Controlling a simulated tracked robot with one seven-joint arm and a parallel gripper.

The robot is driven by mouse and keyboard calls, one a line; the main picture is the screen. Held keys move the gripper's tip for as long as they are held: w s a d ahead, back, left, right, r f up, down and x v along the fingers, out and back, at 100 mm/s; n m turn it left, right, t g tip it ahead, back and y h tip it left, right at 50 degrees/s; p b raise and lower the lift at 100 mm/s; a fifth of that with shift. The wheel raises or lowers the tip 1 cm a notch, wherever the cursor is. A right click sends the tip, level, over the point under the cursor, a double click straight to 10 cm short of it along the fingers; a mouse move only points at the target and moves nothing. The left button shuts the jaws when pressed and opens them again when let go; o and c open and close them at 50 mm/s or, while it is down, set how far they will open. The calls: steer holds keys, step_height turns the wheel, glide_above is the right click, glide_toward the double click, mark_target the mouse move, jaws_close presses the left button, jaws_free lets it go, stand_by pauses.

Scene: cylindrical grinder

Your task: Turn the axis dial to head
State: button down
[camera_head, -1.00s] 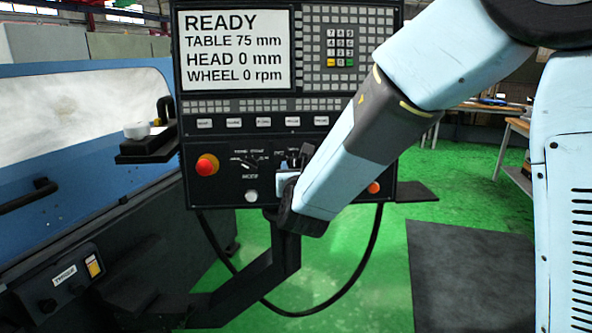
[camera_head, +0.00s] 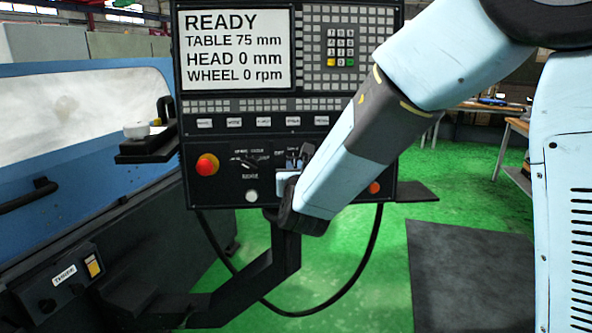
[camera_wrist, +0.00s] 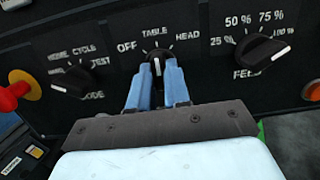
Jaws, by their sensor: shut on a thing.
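The axis dial (camera_wrist: 156,56) is a black knob with a white pointer line, on the dark panel under the labels OFF, TABLE and HEAD. Its pointer stands nearly straight up, toward TABLE; HEAD is up and to the right. My gripper (camera_wrist: 157,74) is shut on the dial, with one blue finger on each side of it. In the head view my gripper (camera_head: 297,162) is at the lower part of the control panel (camera_head: 215,172), and my arm hides much of the dial area. The screen (camera_head: 236,50) reads READY, TABLE 75 mm, HEAD 0 mm, WHEEL 0 rpm.
The mode dial (camera_wrist: 72,82) is left of the axis dial and the feed dial (camera_wrist: 262,52) is to its right. A red emergency button (camera_head: 207,165) sits at the panel's left, and an orange-red button (camera_head: 374,187) at its right.

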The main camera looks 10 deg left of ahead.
steer(key=shift+m, duration=0.4)
steer(key=m+h, duration=0.1)
steer(key=m, duration=0.3)
steer(key=shift+m+h, duration=0.6)
steer(key=shift+m, duration=1.5)
steer(key=c, duration=1.1)
jaws_free()
steer(key=s+d, duration=0.1)
steer(key=s, duration=0.8)
steer(key=s+d, duration=0.1)
steer(key=s, duration=0.3)
steer(key=shift+s+d+r, duration=0.25)
steer(key=shift+d, duration=0.05)
